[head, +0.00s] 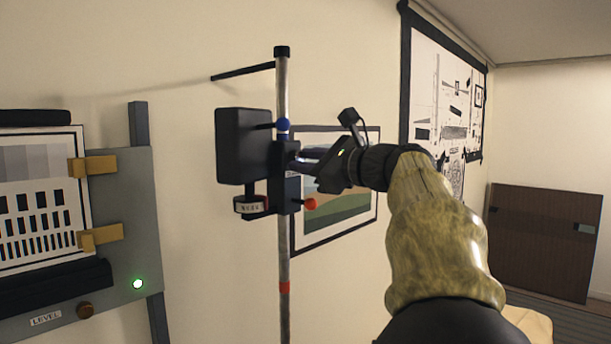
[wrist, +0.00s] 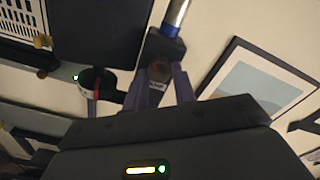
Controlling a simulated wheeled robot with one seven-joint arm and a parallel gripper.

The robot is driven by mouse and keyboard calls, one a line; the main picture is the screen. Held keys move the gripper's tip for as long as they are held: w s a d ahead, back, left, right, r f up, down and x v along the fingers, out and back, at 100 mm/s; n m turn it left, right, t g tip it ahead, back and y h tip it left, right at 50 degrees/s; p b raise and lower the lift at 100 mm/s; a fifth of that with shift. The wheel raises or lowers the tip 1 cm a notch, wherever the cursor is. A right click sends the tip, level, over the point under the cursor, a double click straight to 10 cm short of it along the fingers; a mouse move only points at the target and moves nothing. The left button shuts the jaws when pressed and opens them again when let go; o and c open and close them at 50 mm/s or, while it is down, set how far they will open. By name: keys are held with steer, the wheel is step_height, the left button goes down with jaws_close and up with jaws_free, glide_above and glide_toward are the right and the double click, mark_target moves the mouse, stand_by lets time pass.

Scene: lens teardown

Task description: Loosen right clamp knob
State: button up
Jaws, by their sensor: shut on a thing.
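A black clamp block (head: 287,190) sits on the upright metal pole (head: 284,240) in the head view, with a black box (head: 240,146) on its left. My gripper (head: 302,158) reaches in from the right, its purple fingers at the clamp's right side. The fingers hide this knob in the head view. How far it has turned cannot be told.
A labelled cylinder (head: 249,205) hangs below the box. A framed picture (head: 350,228) is on the wall behind. A grey panel (head: 130,215) with a test chart stands left.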

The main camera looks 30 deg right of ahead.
steer(key=n+b, duration=0.2)
steer(key=n, duration=0.2)
steer(key=shift+f+n+b, duration=0.1)
steer(key=shift+n+b, duration=0.2)
steer(key=shift+b, duration=0.05)
steer(key=shift+r+n+b, duration=0.2)
steer(key=shift+n+b, duration=0.65)
steer(key=shift+n, duration=1.05)
steer(key=shift+d, duration=0.1)
steer(key=o, duration=1)
steer(key=shift+s, duration=0.1)
